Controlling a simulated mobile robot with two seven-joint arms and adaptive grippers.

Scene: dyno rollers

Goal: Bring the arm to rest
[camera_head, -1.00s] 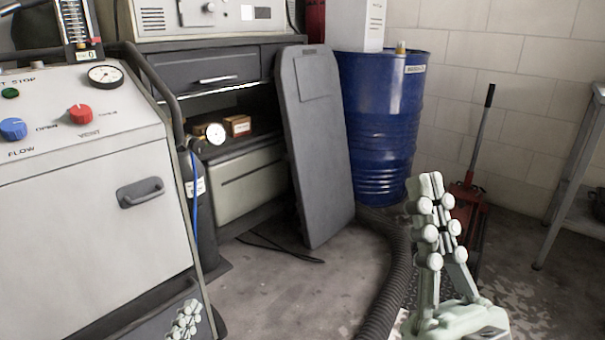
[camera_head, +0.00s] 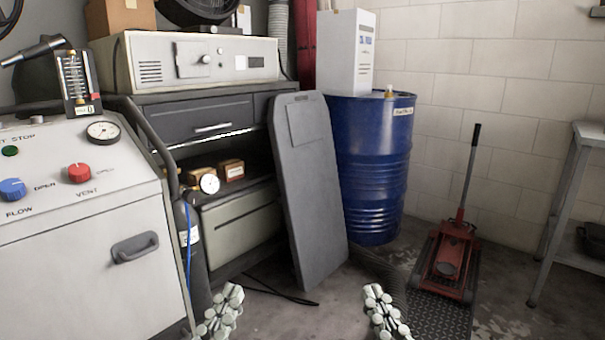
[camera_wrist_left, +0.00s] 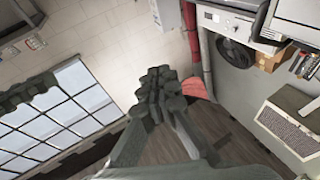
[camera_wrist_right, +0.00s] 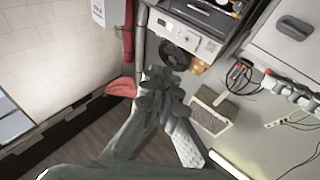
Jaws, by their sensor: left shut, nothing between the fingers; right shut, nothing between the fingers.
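My left gripper (camera_head: 222,311) is low in the head view, in front of the machine cabinet and the gas bottle. It is shut and empty; its fingers meet in the left wrist view (camera_wrist_left: 158,95). My right gripper (camera_head: 381,308) is low in the middle right of the head view, over the floor in front of the leaning creeper board. It is shut and empty, and its fingers meet in the right wrist view (camera_wrist_right: 160,90). Both arms are mostly out of the head view.
A grey control cabinet (camera_head: 85,240) with knobs stands at the left. A dark board (camera_head: 311,200) leans on a drawer unit (camera_head: 205,122). A blue drum (camera_head: 372,165), a red floor jack (camera_head: 449,260) and a metal table (camera_head: 566,195) stand to the right. Some floor between is bare.

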